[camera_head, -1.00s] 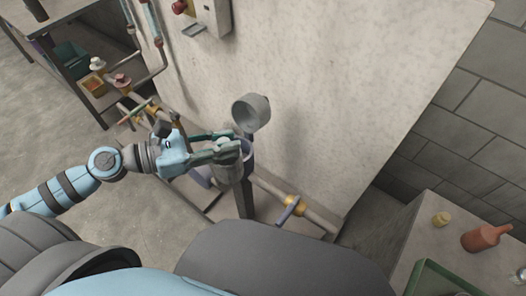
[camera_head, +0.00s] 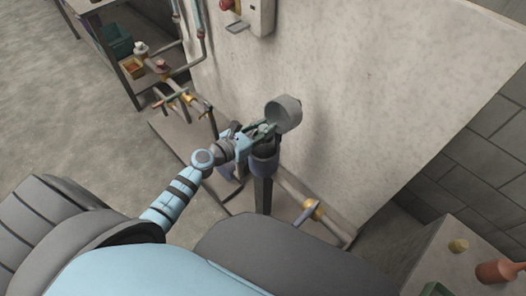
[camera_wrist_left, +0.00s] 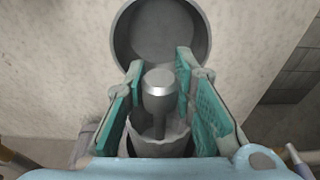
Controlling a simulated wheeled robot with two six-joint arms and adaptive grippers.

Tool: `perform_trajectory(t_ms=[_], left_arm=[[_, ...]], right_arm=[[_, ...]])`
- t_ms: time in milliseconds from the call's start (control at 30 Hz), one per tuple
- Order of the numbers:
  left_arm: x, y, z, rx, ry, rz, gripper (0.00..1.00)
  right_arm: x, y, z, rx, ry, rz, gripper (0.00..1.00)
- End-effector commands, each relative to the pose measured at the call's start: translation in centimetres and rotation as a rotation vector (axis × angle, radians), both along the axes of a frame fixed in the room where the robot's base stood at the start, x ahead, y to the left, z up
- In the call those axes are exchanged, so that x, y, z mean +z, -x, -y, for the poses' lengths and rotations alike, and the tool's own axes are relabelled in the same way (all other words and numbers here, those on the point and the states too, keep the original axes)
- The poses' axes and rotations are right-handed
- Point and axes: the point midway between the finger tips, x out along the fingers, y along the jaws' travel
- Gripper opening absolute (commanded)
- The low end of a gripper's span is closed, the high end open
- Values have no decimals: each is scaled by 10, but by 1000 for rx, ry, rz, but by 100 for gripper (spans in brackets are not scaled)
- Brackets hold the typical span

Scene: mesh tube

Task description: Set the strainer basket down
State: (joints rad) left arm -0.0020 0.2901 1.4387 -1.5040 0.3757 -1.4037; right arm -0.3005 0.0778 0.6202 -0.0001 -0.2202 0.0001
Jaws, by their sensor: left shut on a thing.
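My left gripper (camera_head: 268,129) is in the head view, just in front of a raised round grey cap (camera_head: 285,112) and over the upright strainer body (camera_head: 264,165). In the left wrist view the two teal-padded fingers (camera_wrist_left: 160,88) stand either side of a grey metal piece with a round top, which I take to be the strainer basket's handle (camera_wrist_left: 159,88). The gripper is shut on it. A grey cup-like rim (camera_wrist_left: 160,138) shows below the handle; most of the basket is hidden. The cap also shows behind the fingers in the wrist view (camera_wrist_left: 162,30).
A pale wall panel (camera_head: 370,95) stands behind the strainer. More pipes and valves (camera_head: 180,100) are at the left.

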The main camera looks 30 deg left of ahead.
Motion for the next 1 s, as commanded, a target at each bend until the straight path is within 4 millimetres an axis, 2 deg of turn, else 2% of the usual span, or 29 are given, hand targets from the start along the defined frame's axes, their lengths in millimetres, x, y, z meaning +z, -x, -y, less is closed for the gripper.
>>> perform_trajectory(t_ms=[33, 133, 300, 567, 733, 767, 800, 867, 1000], left_arm=[[-14, -1, 0, 0, 2, 2, 0], [-24, -1, 0, 0, 2, 3, 0], [-58, 0, 0, 0, 1, 2, 0], [-56, 0, 0, 0, 0, 3, 0], [-62, 0, 0, -1, 0, 3, 0], [-61, 0, 0, 0, 1, 2, 29], [-61, 0, 0, 0, 1, 2, 35], [-60, 0, 0, -1, 1, 2, 44], [-60, 0, 0, -1, 1, 2, 44]], right_arm=[[-13, 0, 0, 0, -1, 0, 40], [-20, 0, -1, 0, -1, 0, 40], [-45, 0, 0, 0, -1, 0, 40], [-42, 0, 1, 0, 1, 0, 40], [-48, 0, 2, 1, 3, 1, 40], [-47, -1, 3, 1, 3, 1, 40], [-46, -1, 3, 1, 4, 1, 40], [-46, -1, 3, 2, 4, 1, 40], [-46, -1, 3, 2, 4, 1, 40]])
